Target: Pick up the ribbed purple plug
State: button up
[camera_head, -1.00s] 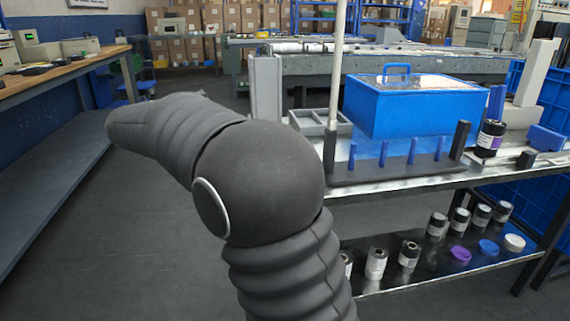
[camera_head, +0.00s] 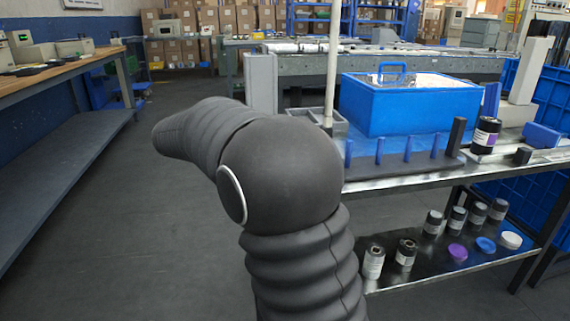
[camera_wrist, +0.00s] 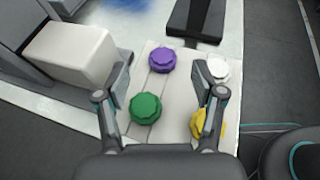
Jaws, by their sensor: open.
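In the wrist view the ribbed purple plug (camera_wrist: 162,60) sits on a pale plate (camera_wrist: 172,110), beyond my gripper's fingertips and roughly midway between them. My gripper (camera_wrist: 172,78) is open and empty, with one finger on each side. A ribbed green plug (camera_wrist: 145,107) lies nearer, beside the left finger. A white plug (camera_wrist: 219,69) and a yellow plug (camera_wrist: 199,124) are at the right, both partly hidden by the right finger. In the head view a flat purple disc (camera_head: 457,252) lies on the lower shelf. My gripper is out of that view.
A white block (camera_wrist: 70,52) stands left of the plate, and a dark stand (camera_wrist: 196,18) stands at its far edge. In the head view a blue bin (camera_head: 410,105) and blue pegs (camera_head: 379,152) are on the bench. Open floor (camera_head: 150,240) lies to the left.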

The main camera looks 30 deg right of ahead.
jog(key=x, duration=0.3)
jog(key=shift+s+d+f, duration=0.15)
jog(key=shift+d+f, duration=0.15)
jog(key=c, duration=0.8)
jog(key=shift+c, duration=0.2)
